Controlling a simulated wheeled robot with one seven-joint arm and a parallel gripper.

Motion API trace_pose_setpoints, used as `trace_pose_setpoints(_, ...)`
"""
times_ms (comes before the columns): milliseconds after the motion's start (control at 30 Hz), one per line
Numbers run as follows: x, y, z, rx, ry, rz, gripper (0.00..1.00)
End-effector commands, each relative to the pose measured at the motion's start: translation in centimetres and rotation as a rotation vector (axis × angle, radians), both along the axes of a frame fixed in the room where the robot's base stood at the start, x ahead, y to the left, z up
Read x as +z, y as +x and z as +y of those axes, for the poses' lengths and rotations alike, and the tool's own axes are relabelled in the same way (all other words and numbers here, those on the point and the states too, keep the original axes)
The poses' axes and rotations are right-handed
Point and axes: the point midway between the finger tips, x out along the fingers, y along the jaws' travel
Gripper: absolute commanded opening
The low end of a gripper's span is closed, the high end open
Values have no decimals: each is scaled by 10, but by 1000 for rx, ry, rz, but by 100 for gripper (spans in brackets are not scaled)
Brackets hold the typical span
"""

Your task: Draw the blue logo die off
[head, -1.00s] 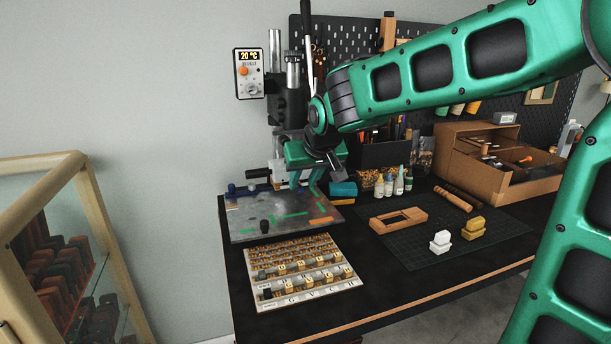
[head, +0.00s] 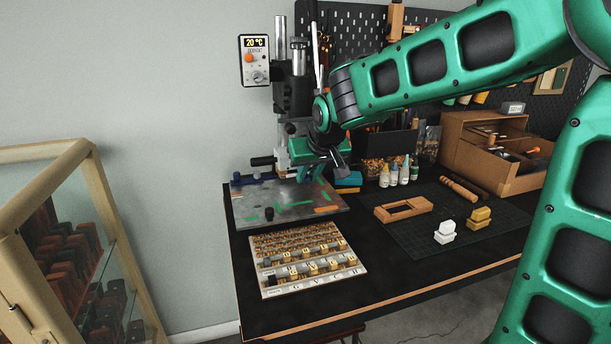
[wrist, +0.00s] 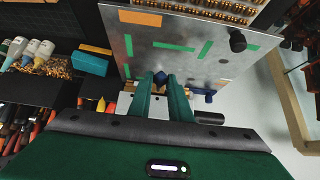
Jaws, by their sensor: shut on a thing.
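My gripper (wrist: 161,80) points at the stamping press, and its two green fingers are close together. A small dark blue block, which looks like the blue logo die (wrist: 160,77), shows between the fingertips, and the gripper is shut on it. The fingers hide most of it. In the head view my gripper (head: 308,172) is low in front of the press column (head: 282,75), above the back of the grey metal plate (head: 295,212). The die cannot be made out there. I cannot tell whether it still touches the press.
A black knob-like piece (head: 269,213) stands on the plate, with green and orange strips. A blue and yellow block (head: 348,181) and small bottles (head: 394,175) are to the right. A letter tray (head: 285,287) lies in front. A glass cabinet (head: 85,165) stands left.

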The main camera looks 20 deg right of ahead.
Motion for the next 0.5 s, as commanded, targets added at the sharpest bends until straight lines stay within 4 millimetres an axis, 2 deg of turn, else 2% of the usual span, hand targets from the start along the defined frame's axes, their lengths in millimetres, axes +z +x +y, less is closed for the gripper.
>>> trace_pose_setpoints(500, 0, -11, 0, 0, 0, -1, 0)
